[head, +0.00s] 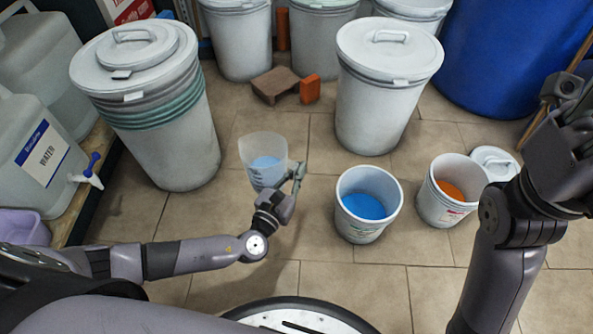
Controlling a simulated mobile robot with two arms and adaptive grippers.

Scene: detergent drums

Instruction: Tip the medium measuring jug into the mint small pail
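The medium measuring jug (262,151) is translucent, with blue liquid low inside. It stands roughly upright left of the pails, and looks held above the floor. My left gripper (296,176) is at the jug's right side, closed on it, apparently at the handle, which the fingers hide. A small pale pail (359,232) with blue contents stands right of the jug, apart from it; its rim looks faintly mint. A second small pail (437,208) with orange contents stands further right. Which one is called mint is hard to tell. My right arm rises at the right; its fingers do not show.
Large lidded drums stand at the left (170,140) and behind the pails (373,112). A loose lid (494,161) is by the orange-filled pail. A brown block (275,86) and an orange block (310,89) lie behind. Water containers (38,160) line the left edge.

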